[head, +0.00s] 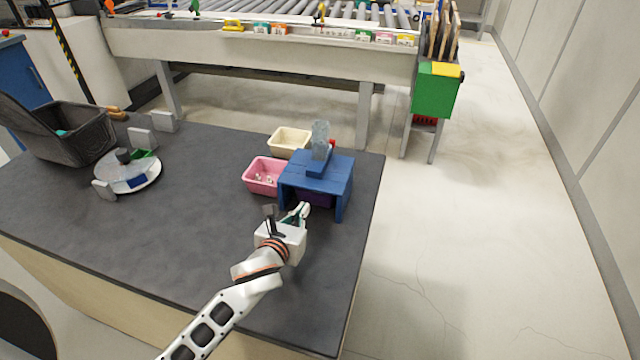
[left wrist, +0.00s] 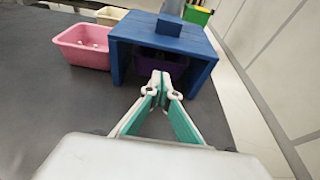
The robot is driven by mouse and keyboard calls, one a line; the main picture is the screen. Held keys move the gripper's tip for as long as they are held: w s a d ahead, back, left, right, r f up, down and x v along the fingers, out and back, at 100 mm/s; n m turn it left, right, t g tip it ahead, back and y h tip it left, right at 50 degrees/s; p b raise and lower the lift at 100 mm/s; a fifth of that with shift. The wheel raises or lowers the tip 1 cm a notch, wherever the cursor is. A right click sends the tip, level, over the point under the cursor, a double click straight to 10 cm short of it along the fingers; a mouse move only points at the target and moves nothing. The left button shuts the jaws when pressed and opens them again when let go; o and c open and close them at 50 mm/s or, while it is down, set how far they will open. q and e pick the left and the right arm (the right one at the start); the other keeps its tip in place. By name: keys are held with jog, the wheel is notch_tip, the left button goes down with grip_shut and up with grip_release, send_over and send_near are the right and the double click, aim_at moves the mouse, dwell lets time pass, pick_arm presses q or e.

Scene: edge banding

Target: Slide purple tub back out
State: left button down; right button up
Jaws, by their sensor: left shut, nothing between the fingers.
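The purple tub (head: 316,199) sits under the blue stand (head: 340,172), in its open front, mostly hidden in shadow. In the left wrist view the purple tub (left wrist: 161,63) shows between the legs of the blue stand (left wrist: 190,38). My left gripper (head: 289,211) is in front of the stand's opening, over the dark table. Its fingertips (left wrist: 160,78) are together with nothing between them, pointing toward the tub. In the left wrist view the tips overlap the tub's near side; I cannot tell whether they touch it. My right gripper is not in view.
A pink tub (head: 262,177) with small white pieces stands left of the stand, and a cream tub (head: 289,141) behind it. A round white disc (head: 128,173) and black crate (head: 75,135) are at the left. The dark table (head: 150,240) is clear at front left.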

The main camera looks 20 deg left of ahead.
aim_at(314, 198)
pick_arm(q)
jog(key=shift+w+f, duration=0.1)
jog(key=shift+f, duration=0.85)
jog(key=shift+w+f, duration=0.2)
jog(key=shift+f, duration=0.9)
jog(key=shift+w, duration=1.15)
jog(key=shift+w+b, duration=0.45)
jog(key=shift+w+d+b, duration=0.15)
jog(key=shift+w+b, duration=0.4)
jog(key=shift+w, duration=0.35)
jog(key=shift+w+b, duration=0.45)
jog(key=shift+w, duration=1.35)
jog(key=shift+w+d, duration=0.1)
jog(key=shift+w, duration=1.05)
jog(key=shift+w+b, duration=0.55)
jog(key=shift+w, duration=1.45)
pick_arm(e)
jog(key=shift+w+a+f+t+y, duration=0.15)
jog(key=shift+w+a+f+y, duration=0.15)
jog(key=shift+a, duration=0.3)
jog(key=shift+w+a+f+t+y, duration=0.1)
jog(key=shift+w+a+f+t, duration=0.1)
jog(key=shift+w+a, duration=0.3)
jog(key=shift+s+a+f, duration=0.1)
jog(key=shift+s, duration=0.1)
